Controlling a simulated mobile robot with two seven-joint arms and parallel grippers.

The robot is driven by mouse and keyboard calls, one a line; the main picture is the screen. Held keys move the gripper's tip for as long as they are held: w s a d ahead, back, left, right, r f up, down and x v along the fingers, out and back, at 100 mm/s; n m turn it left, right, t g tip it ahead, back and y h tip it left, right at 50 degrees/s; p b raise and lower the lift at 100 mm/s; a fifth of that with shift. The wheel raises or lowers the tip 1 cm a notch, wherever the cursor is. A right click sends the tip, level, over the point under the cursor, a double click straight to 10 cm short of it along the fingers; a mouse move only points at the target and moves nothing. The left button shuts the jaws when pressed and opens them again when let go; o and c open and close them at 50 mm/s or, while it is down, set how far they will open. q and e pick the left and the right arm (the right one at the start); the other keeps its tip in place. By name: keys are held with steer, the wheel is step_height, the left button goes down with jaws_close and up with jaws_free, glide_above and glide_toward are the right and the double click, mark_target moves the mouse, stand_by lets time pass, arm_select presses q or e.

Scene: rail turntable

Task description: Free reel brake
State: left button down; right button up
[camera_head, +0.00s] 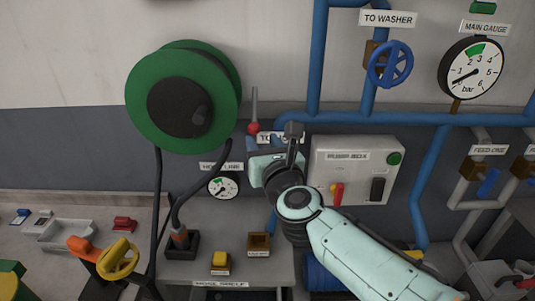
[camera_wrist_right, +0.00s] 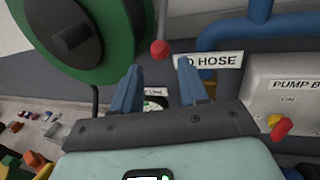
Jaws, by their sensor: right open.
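The green hose reel (camera_head: 225,85) with a dark hub (camera_head: 188,105) hangs on the wall; it also shows in the right wrist view (camera_wrist_right: 118,25). Just right of it is a grey rod with a red ball (camera_head: 254,128); the rod runs up from the ball. I cannot tell for sure that this is the brake. My right gripper (camera_head: 273,138) is open and empty, in front of the TO HOSE label, right of the red ball. In the right wrist view the red ball (camera_wrist_right: 160,49) appears between and beyond the fingertips (camera_wrist_right: 158,67), apart from them. My left gripper is not in view.
A pump box (camera_head: 350,145) with a red and yellow switch is close on the right. Blue pipes (camera_head: 400,118) and a blue valve wheel (camera_head: 390,64) are above. Below are a hose gauge (camera_head: 223,186), a shelf (camera_head: 225,268) and a hose end (camera_head: 179,236).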

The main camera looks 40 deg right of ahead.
steer(key=shift+v, duration=1.6)
